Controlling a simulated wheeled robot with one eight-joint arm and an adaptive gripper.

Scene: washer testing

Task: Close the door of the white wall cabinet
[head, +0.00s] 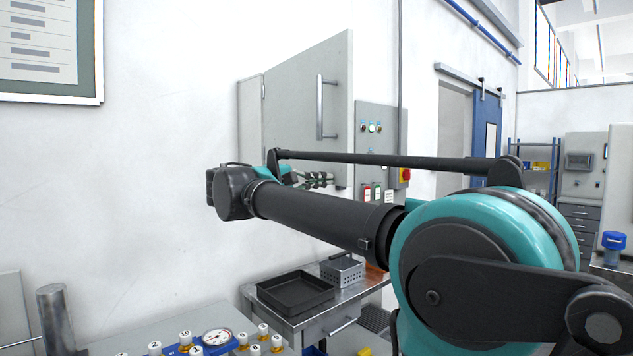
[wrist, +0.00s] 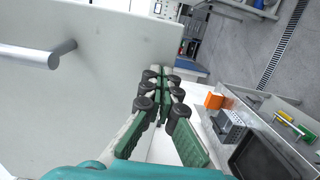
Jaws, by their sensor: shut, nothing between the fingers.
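The white wall cabinet (head: 249,122) hangs on the wall in the head view. Its door (head: 298,95) stands swung out from it, with the face bearing the bar handle (head: 320,107) toward me. In the wrist view the door (wrist: 110,75) fills the upper left, with its handle (wrist: 38,57) at the left edge. My gripper (head: 330,180) is at the door's lower part in the head view. In the wrist view my gripper (wrist: 165,75) has its fingers together and empty, overlapping the door's lower edge. I cannot tell whether they touch it. The cabinet's inside is hidden.
A metal table (head: 335,318) with a black tray (head: 296,292) and a grey basket (head: 343,270) stands below my arm. A control panel (head: 373,127) with buttons is on the wall right of the door. A bench with gauges (head: 215,337) is at the front.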

